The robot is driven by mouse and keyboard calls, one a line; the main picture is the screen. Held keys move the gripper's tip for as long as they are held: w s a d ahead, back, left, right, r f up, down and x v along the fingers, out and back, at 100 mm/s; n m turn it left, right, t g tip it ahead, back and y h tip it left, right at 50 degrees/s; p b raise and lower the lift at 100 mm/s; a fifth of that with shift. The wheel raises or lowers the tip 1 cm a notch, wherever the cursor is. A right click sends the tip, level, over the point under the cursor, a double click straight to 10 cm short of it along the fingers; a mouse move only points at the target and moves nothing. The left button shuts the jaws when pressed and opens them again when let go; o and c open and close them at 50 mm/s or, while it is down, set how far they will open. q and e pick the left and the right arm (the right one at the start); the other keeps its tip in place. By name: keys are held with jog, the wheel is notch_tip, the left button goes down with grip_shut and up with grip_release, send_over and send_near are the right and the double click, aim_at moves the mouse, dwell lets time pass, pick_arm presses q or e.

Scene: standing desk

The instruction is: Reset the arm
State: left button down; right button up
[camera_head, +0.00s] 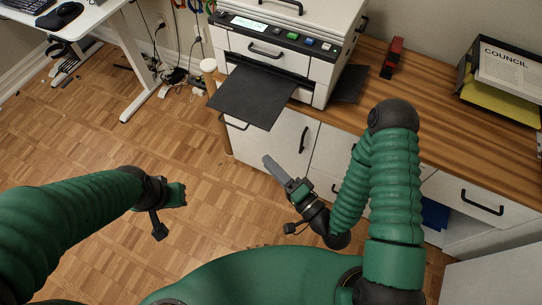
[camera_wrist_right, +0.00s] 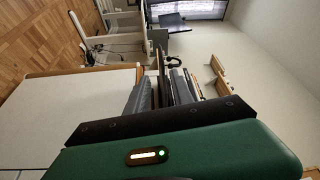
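My right arm comes in from the lower right in the head view and bends down in front of the cabinet. Its gripper (camera_head: 268,160) points up and left, with grey fingers below the printer's tray, over the cabinet front and floor. In the right wrist view the fingers (camera_wrist_right: 162,85) show close together beyond the green gripper body, and any gap is unclear. I see nothing held. My left arm enters from the left in the head view. Its green and black end (camera_head: 176,194) is over the wooden floor, and its fingers cannot be made out.
A printer (camera_head: 284,55) with a dark tray (camera_head: 252,96) jutting out stands on the wooden counter (camera_head: 425,105). A red stapler (camera_head: 393,58) and a paper tray (camera_head: 465,85) are to its right. White cabinets (camera_head: 268,143) are below. A white desk (camera_head: 92,18) is at upper left. Open parquet lies between.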

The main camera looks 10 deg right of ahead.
jog(key=w+d+n+g+h+p, duration=0.4)
jog(key=d+n+g+h+p, duration=0.25)
jog(key=n, duration=0.25)
jog(key=s+d+r+g+h+p, duration=0.3)
jog(key=s+d+r+g, duration=0.3)
jog(key=s+r, duration=0.4)
notch_tip(320, 180, up, 2)
jog(key=shift+s+d+n+g+p, duration=0.3)
jog(key=shift+s+n+g+p, duration=0.1)
jog(key=shift+g+p, duration=0.1)
jog(key=shift+w+h, duration=0.1)
jog(key=shift+h, duration=0.15)
